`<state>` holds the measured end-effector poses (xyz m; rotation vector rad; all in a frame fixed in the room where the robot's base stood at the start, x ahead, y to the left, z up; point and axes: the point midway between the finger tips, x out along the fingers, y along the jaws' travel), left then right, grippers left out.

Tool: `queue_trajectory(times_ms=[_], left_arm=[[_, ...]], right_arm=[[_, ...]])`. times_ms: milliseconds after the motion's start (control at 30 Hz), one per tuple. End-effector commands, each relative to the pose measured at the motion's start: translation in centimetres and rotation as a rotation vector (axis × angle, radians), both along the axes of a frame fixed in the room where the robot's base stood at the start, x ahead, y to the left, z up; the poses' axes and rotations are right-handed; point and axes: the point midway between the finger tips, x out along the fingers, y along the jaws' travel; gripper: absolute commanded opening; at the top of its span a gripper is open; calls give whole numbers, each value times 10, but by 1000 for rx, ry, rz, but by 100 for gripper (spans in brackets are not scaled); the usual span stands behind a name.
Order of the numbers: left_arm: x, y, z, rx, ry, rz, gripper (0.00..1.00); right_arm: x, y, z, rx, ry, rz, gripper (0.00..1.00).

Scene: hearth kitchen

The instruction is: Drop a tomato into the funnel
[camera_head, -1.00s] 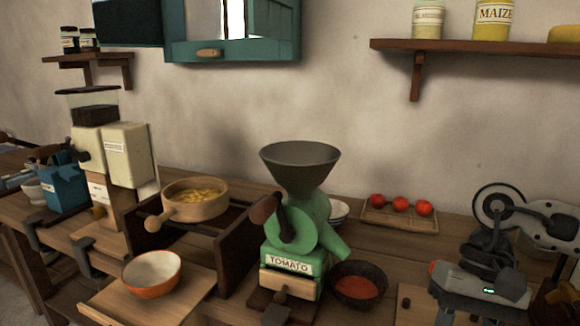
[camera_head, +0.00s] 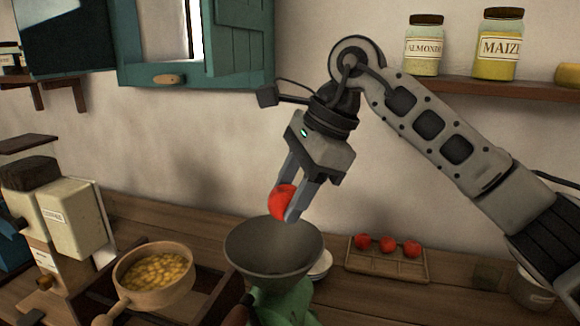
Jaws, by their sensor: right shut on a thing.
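My right gripper (camera_head: 297,197) is shut on a red tomato (camera_head: 282,203). It holds the tomato in the air just above the dark grey funnel (camera_head: 270,265), over its far rim in the picture. The funnel is wide and open at the top, and sits on a green mill (camera_head: 287,303), partly cut off at the bottom. More tomatoes (camera_head: 387,244) lie in a row on a wooden tray (camera_head: 385,269) to the right. My left gripper is not in view.
A wooden pan (camera_head: 153,279) with yellow pieces stands left of the funnel. White bowls (camera_head: 322,264) are stacked behind the funnel. A metal pot (camera_head: 531,289) stands at the far right. A shelf (camera_head: 490,88) with jars and a teal shutter (camera_head: 238,45) are on the wall.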

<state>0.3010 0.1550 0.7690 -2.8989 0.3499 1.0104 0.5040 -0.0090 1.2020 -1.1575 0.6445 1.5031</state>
Motion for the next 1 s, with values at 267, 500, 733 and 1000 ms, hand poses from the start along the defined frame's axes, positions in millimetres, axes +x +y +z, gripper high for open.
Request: queue_trajectory(times_ms=[267,500,733,1000], left_arm=[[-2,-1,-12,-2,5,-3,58],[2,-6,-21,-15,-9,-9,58],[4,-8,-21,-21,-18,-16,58],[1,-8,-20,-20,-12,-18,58]], right_arm=[[-1,1,-16,1,-1,3,21],[-2,0,-45,1,-1,3,21],[-2,0,-60,1,-1,3,21],[-2,0,-59,1,-1,4,50]])
